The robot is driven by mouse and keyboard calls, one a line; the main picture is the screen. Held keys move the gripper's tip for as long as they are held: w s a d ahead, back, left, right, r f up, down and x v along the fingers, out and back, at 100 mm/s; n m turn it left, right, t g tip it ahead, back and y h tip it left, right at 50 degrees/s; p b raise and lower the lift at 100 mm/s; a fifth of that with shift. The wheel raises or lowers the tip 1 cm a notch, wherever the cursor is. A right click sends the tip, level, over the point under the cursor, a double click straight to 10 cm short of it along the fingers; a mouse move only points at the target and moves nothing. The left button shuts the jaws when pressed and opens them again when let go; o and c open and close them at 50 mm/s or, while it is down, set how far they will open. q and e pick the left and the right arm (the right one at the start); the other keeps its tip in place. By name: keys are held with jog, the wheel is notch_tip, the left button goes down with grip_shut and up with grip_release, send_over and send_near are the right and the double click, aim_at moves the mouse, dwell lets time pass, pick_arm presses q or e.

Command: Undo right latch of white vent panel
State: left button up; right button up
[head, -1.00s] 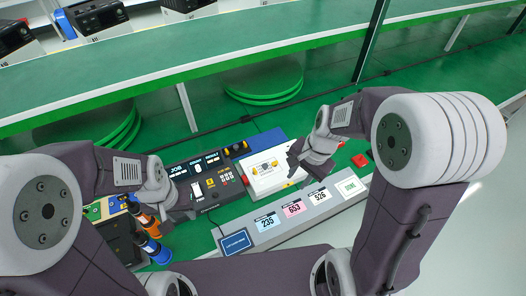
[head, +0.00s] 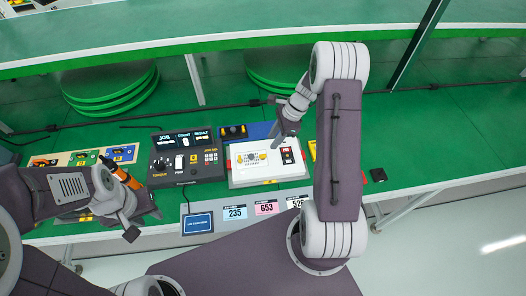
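The white vent panel (head: 247,178) lies on the green bench, right of the dark control console. My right gripper (head: 277,138) points down over the panel's upper right part. Its finger gap is not clear, and contact cannot be told. My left gripper (head: 143,226) is open and empty near the bench's front edge, left of the blue-framed card.
The dark console (head: 187,158) stands left of the panel. An orange bottle (head: 124,176) is beside my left arm. Number cards (head: 235,212) line the front strip. A small black block (head: 378,175) lies right of my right arm, where the bench is mostly clear.

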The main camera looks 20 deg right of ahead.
aim_at(264, 155)
jog(key=x, duration=0.9)
jog(key=shift+a, duration=0.1)
grip_shut()
